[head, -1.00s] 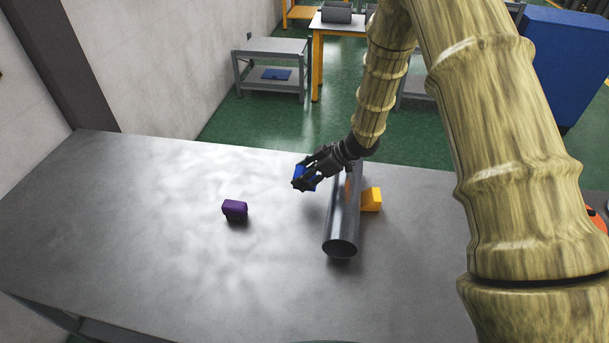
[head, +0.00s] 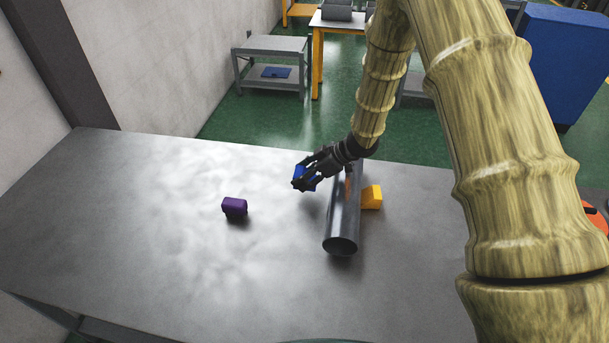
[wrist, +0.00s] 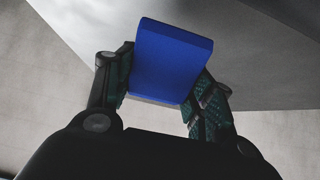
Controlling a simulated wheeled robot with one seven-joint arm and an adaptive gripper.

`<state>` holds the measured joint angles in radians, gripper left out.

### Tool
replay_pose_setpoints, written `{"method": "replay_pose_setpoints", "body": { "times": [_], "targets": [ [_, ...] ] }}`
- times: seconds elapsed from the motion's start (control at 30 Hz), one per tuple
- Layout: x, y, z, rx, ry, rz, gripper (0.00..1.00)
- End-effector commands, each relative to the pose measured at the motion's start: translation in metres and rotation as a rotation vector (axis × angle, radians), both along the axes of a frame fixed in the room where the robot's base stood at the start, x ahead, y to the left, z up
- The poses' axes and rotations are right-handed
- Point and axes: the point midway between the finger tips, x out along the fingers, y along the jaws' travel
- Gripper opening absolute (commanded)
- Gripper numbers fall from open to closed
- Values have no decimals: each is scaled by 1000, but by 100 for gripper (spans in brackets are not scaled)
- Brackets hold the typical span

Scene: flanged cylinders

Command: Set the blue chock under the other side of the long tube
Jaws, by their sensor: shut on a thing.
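The long tube (head: 343,215) is dark grey and lies on the table, its open end toward the front. A yellow chock (head: 371,197) sits against its right side. My gripper (head: 304,181) is shut on the blue chock (head: 298,173), to the left of the tube's far part and seemingly a little above the table. In the wrist view the blue chock (wrist: 172,62) is between the two fingers. My gripper and wrist hide part of the tube's far end.
A small purple object (head: 234,207) lies on the grey table (head: 130,230), left of the tube. The table between it and the tube is clear. The table's far edge runs just behind my gripper. Other benches stand farther back.

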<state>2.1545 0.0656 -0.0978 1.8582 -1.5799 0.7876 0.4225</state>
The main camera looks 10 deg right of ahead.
Motion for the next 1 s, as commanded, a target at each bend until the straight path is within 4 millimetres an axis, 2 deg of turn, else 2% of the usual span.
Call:
{"method": "replay_pose_setpoints", "body": {
  "times": [0.63,1.0],
  "targets": [
    [0,0,38,0,-1,1,25],
    [0,0,41,0,-1,1,25]
  ]
}}
